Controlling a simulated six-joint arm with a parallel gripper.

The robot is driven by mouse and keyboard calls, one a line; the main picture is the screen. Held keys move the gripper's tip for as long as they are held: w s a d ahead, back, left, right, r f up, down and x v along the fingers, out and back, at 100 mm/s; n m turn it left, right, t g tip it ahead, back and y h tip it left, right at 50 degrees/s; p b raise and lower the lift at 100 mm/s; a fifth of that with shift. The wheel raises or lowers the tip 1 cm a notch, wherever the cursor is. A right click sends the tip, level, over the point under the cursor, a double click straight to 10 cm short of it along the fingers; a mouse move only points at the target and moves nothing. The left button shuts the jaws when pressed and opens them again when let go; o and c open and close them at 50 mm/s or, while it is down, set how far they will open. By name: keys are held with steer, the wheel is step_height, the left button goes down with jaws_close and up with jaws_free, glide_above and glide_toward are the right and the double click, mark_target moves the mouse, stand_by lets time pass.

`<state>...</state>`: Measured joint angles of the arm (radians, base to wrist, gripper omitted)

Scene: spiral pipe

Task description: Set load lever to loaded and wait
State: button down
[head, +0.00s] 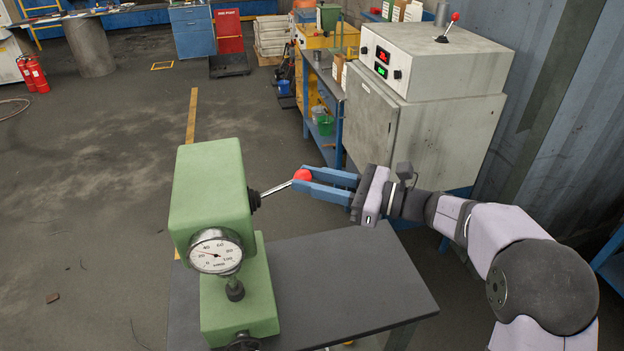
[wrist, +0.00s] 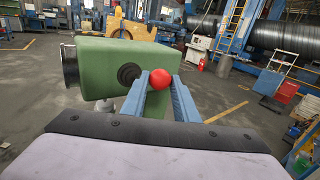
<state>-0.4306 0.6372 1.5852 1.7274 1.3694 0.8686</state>
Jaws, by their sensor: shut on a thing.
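A green machine (head: 207,190) with a round dial gauge (head: 216,252) stands on a dark table. Its load lever (head: 275,189) comes out of the right side and slopes up to a red ball knob (head: 302,175). My gripper (head: 300,178) has its blue fingers around the red knob and is shut on it. In the wrist view the red knob (wrist: 160,80) sits between the two fingertips, with the green machine (wrist: 115,65) behind it. The lever's rod is mostly hidden by the knob there. The gauge needle points near the low end of the scale.
The dark table top (head: 350,285) is bare to the right of the machine. A grey control box (head: 432,60) with red and green displays and a red-knobbed lever (head: 448,28) sits on a cabinet (head: 420,130) behind my arm. A blue shelf (head: 325,95) stands beside it.

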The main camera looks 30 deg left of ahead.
step_height(320, 180, down, 11)
steer(key=s+a+m+y+b, duration=0.1)
steer(key=m+y+b, duration=0.2)
steer(key=b, duration=1)
steer(key=shift+s+b, duration=0.2)
steer(key=shift+b, duration=0.15)
steer(key=shift+a, duration=0.1)
steer(key=c, duration=1.5)
jaws_free()
steer(key=shift+o, duration=0.5)
steer(key=shift+s+a, duration=0.1)
steer(key=shift+a, duration=0.05)
steer(key=b+v, duration=0.2)
steer(key=v, duration=0.5)
steer(key=shift+d+y, duration=0.2)
steer(key=shift+y, duration=0.1)
